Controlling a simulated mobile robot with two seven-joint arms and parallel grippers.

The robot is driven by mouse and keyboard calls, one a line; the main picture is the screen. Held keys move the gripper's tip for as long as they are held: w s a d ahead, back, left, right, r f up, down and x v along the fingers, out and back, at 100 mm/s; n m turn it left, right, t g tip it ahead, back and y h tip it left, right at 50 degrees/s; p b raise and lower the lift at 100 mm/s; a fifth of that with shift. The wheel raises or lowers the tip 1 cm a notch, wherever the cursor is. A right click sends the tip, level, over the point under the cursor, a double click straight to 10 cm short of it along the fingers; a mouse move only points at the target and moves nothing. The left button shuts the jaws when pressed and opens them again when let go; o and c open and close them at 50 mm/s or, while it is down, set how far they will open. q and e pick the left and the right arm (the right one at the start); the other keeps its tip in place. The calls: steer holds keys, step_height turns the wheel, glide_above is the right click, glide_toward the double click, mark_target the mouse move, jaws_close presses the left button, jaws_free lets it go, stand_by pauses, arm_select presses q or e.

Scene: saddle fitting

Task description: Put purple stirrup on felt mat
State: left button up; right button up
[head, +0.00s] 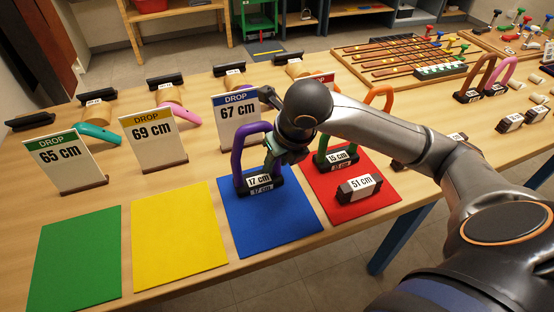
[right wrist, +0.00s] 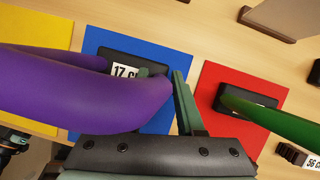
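The purple stirrup (head: 238,158) stands upright on the blue felt mat (head: 272,222), its dark base labelled 17 cm, toward the mat's back edge. My right gripper (head: 269,160) is down at the stirrup's right leg. In the right wrist view the purple arch (right wrist: 95,95) crosses close to the camera. One dark green finger (right wrist: 183,102) lies just right of it; the arch mostly hides the other. Whether the fingers press on the leg cannot be told.
The green stirrup (head: 322,152) stands on the red mat (head: 370,208), close on the right, beside a 51 cm block (head: 358,189). Yellow (head: 178,238) and green (head: 75,262) mats are bare. A 67 cm drop sign (head: 234,118) stands behind the blue mat.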

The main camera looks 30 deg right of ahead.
steer(key=shift+o, duration=1.1)
steer(key=shift+r, duration=0.1)
steer(key=shift+r, duration=0.3)
steer(key=p+v, duration=0.2)
steer(key=v, duration=0.9)
steer(key=shift+s+r, duration=0.2)
steer(key=shift+r, duration=0.05)
